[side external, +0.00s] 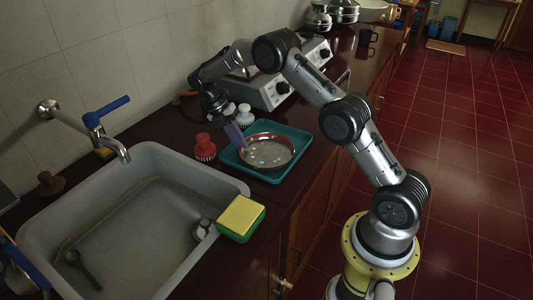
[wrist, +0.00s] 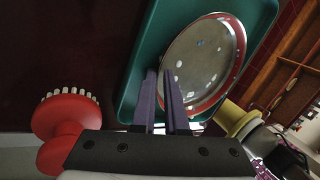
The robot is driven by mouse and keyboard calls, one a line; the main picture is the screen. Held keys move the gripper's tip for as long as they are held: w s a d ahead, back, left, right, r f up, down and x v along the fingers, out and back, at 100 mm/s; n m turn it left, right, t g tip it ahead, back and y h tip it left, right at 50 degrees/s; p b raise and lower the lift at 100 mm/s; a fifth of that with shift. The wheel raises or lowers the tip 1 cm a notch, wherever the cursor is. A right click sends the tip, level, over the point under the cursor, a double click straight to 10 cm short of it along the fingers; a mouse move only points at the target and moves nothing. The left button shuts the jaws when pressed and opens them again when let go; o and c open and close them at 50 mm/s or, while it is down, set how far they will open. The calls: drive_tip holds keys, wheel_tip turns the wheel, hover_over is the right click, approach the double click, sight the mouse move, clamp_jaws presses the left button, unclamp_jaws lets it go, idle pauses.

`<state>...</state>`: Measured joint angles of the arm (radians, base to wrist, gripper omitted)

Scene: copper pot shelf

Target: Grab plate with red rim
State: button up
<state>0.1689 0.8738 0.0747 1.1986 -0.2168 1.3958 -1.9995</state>
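The plate with the red rim (side external: 266,152) lies on the teal tray (side external: 237,166). It has a pale grey, speckled middle and also shows in the wrist view (wrist: 205,58). My gripper (side external: 240,144) reaches down to the plate's left edge in the side view. In the wrist view its two purple fingers (wrist: 160,74) are a small gap apart, one over the plate's rim and the other just outside it, over the tray. I cannot tell whether they touch the rim. The fingers hide part of the near rim.
A red-handled brush (side external: 204,147) stands left of the tray and shows close to my gripper in the wrist view (wrist: 66,112). White-handled brushes (side external: 244,115) stand behind the tray. The sink (side external: 80,195) and a yellow-green sponge (side external: 240,218) lie in front. A stove (side external: 270,92) stands behind.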

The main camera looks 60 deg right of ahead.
clamp_jaws()
idle(1.7)
